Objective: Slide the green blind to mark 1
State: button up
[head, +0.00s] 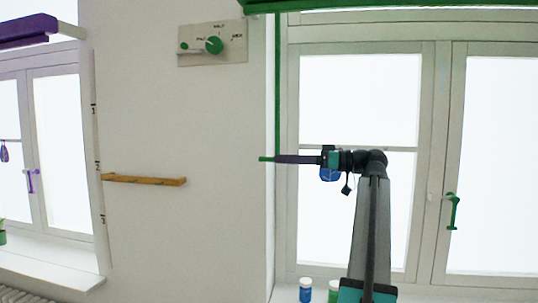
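The green blind (400,5) is rolled up high, at the top edge of the head view above the right window. A thin green cord or rod (277,80) hangs from it along the window's left side. A short green pull (265,159) sticks out at its lower end. My gripper (282,159) points left, its dark fingertips at the pull and seeming to touch it. The fingers overlap edge-on, so their gap is hidden. Marks 1, 2 and 3 run down a strip (97,135) by the left window; 1 is the top one. No marks show beside the green cord.
A purple blind (28,30) hangs over the left window. A dial panel (212,45) with a green knob and a wooden ledge (145,180) are on the wall between. A blue jar (305,290) and a green jar (333,292) stand on the right sill.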

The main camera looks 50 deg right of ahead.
aim_at(268, 158)
jog(key=shift+p+x, duration=1.05)
jog(key=shift+x, duration=1.85)
grip_shut()
jog(key=shift+d+r, duration=0.1)
